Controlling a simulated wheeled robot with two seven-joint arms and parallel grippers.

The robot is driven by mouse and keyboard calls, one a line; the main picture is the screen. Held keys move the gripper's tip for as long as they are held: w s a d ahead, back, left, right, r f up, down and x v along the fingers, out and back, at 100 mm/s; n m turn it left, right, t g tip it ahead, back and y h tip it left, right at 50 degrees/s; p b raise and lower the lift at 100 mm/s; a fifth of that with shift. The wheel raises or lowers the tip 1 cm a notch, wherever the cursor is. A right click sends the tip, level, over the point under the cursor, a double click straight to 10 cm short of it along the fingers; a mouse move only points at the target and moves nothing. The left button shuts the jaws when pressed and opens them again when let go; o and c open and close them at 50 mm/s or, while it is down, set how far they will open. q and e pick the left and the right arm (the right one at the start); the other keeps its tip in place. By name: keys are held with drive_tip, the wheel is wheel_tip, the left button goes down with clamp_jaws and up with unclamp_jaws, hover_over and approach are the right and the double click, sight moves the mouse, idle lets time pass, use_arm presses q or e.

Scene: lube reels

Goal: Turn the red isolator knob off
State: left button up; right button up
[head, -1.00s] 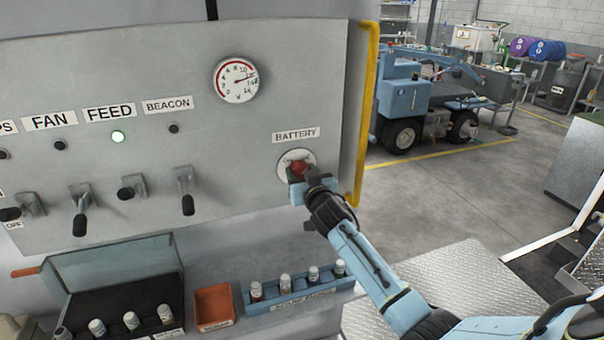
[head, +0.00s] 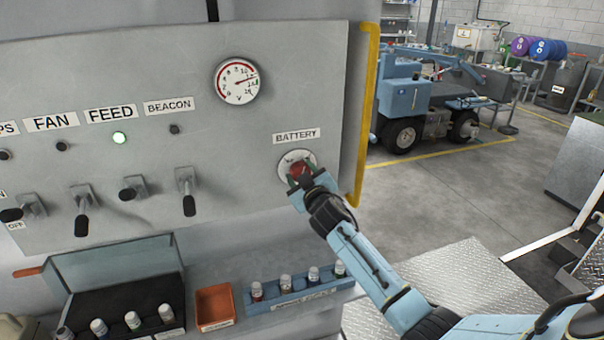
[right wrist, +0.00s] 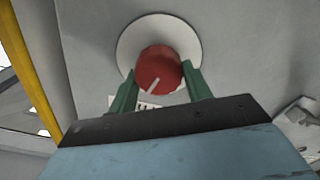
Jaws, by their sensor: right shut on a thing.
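The red isolator knob (head: 299,168) sits on a round white plate under the BATTERY label (head: 296,135) on the grey panel. In the right wrist view the red knob (right wrist: 158,70) shows a pale pointer line slanting to its lower left. My right gripper (head: 300,178) is at the knob, with its green fingers (right wrist: 160,88) on either side of it, shut on it. The gripper covers the lower part of the knob in the head view. My left gripper is in neither view.
Below are a blue bottle rack (head: 330,291) and an orange bin (head: 214,305).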

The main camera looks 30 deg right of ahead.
drive_tip(key=n, duration=1.2)
drive_tip(key=shift+a+f+p, duration=0.15)
drive_tip(key=shift+f+p, duration=0.15)
drive_tip(key=shift+p, duration=0.1)
idle(0.3)
drive_tip(key=o, duration=1)
drive_tip(key=v, duration=1.3)
drive_tip(key=shift+s, duration=0.2)
